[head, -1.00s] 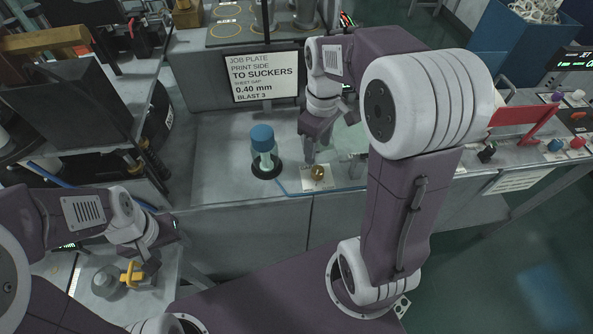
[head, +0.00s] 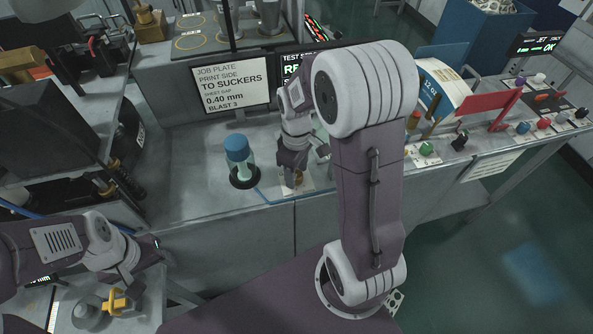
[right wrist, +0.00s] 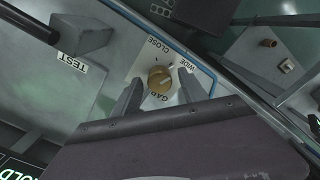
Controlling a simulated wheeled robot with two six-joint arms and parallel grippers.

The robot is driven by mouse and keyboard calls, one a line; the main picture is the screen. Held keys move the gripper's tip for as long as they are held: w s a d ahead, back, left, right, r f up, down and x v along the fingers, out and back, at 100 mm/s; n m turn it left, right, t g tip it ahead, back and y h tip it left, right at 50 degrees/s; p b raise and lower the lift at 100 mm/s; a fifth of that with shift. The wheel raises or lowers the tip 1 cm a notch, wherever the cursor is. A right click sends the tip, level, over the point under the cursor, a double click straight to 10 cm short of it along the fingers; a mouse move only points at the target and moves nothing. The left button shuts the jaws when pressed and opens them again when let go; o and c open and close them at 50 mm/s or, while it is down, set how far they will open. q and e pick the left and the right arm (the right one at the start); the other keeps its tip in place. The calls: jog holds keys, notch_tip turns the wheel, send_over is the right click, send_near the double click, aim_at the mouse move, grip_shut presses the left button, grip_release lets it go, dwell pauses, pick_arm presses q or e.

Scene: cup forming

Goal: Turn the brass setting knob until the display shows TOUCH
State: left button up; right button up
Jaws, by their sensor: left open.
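The brass knob (right wrist: 159,80) sits on a white plate marked GAP, CLOSE and WIDE in the right wrist view. In the head view it is a small brass spot (head: 299,176), mostly hidden by my right gripper (head: 293,182). In the right wrist view the gripper's fingers (right wrist: 160,77) are apart, one on each side of the knob; I cannot tell whether they touch it. A display (head: 290,70) reading TEST and RE is mostly covered by my right arm. My left gripper (head: 127,283) is open beside a yellow handle (head: 116,300) at the lower left.
A job plate sign (head: 231,88) stands behind. A lever block marked TEST (right wrist: 82,37) is near the knob. Several coloured buttons and a red bracket (head: 503,108) line the bench at right.

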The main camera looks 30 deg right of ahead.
grip_shut()
jog(key=shift+m, duration=0.3)
jog(key=m+p, duration=0.1)
jog(key=m, duration=0.1)
jog(key=shift+r+m+p, duration=0.1)
jog(key=shift+m+p, duration=0.2)
jog(key=shift+m, duration=0.1)
jog(key=shift+m+p, duration=0.7)
jog(key=shift+m, duration=1.5)
jog(key=shift+o, duration=1.2)
grip_release()
